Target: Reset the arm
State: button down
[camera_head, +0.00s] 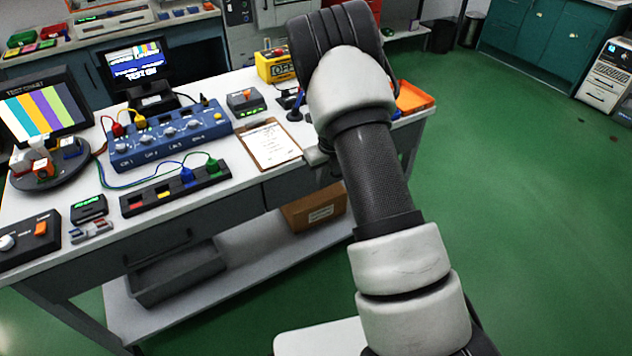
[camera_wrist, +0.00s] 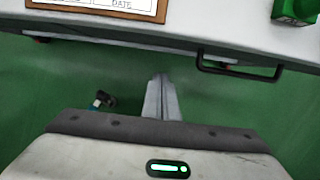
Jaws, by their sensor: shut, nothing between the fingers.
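My arm stretches from the bottom right of the head view up over the right end of the white workbench (camera_head: 75,195). My gripper (camera_wrist: 162,82) shows in the wrist view, its two pale fingers together with nothing between them. The fingers point toward the bench's front edge, with green floor behind them. In the head view the gripper is mostly hidden behind my arm.
A clipboard (camera_head: 270,145) lies near the bench's front edge; it also shows in the wrist view (camera_wrist: 130,9). A blue panel (camera_head: 170,135) with cables and a black strip (camera_head: 175,188) stand left of it. A drawer handle (camera_wrist: 240,70) juts out.

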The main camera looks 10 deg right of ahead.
jog(key=s+a+r+n, duration=0.1)
jog(key=s+r+n, duration=0.4)
jog(key=r, duration=0.4)
jog(key=s+a+r+n+t+y, duration=0.15)
jog(key=s+r+n, duration=0.3)
jog(key=r, duration=0.45)
jog(key=s+a+r+n, duration=0.2)
jog(key=s+r+n, duration=0.35)
jog(key=r, duration=0.45)
jog(key=s+d+r+n+t+h, duration=0.1)
jog(key=s+r+n, duration=0.2)
jog(key=s+n, duration=0.55)
jog(key=s+r+n+t+h, duration=0.1)
jog(key=s+r+n, duration=0.3)
jog(key=s+n, duration=0.5)
notch_tip(320, 180, up, 12)
jog(key=s+p, duration=0.1)
jog(key=p, duration=1.2)
jog(key=shift+s, duration=0.3)
jog(key=shift+d+g, duration=0.1)
jog(key=shift+g, duration=0.15)
